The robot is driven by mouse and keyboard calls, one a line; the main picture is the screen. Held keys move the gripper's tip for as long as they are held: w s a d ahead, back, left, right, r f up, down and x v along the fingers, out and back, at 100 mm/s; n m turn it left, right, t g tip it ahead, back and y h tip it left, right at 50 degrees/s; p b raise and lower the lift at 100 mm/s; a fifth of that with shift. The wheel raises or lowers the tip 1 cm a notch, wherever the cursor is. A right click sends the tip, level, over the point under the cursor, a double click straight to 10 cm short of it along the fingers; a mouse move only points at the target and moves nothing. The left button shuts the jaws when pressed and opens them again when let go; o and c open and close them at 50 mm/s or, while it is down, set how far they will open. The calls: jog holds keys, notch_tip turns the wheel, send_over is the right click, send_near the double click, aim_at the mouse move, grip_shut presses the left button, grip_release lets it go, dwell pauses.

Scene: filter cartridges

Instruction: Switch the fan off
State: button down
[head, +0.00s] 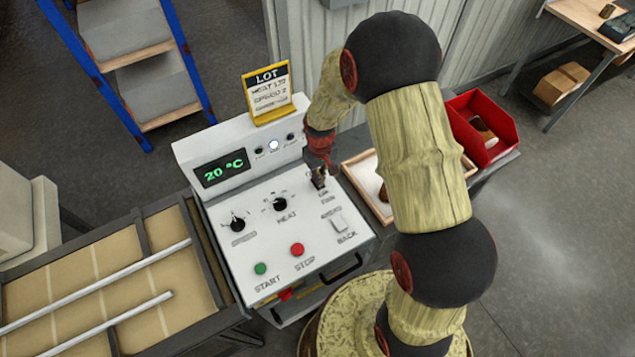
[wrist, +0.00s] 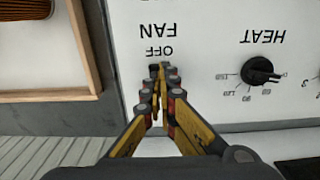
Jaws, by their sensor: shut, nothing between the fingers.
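The white control panel (head: 262,245) has a fan control near its right edge. The label "OFF FAN" (wrist: 158,40) reads upside down in the wrist view, just beyond my fingertips. A small dark fan switch (head: 318,183) shows in the head view just below my gripper (head: 324,163). In the wrist view my gripper (wrist: 160,72) is shut, with its fingertips together right by the word OFF. The fingers hide most of the switch there, so its position and whether I touch it cannot be told.
The panel also carries a HEAT knob (head: 280,204), another knob (head: 237,223), a green START button (head: 260,268), a red STOP button (head: 297,249) and a BACK switch (head: 340,220). The display (head: 222,170) reads 20 °C. A wooden tray (head: 362,178) and red bin (head: 487,125) stand right.

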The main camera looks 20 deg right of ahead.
jog(key=shift+f+b, duration=0.3)
jog(key=shift+f, duration=0.2)
jog(key=shift+r, duration=0.15)
jog(key=shift+r+p, duration=2.15)
jog(key=shift+r, duration=1.2)
jog(key=s+r+m+t+b, duration=0.1)
jog(key=s+r+t+b, duration=0.1)
jog(key=s+r+b, duration=0.6)
jog(key=s+r+m+t+b, duration=0.1)
jog(key=s+r+t+b, duration=0.2)
jog(key=s+r+b, duration=0.5)
jog(key=s+b, duration=0.1)
jog(key=s, duration=0.5)
jog(key=shift+s+r+t, duration=0.3)
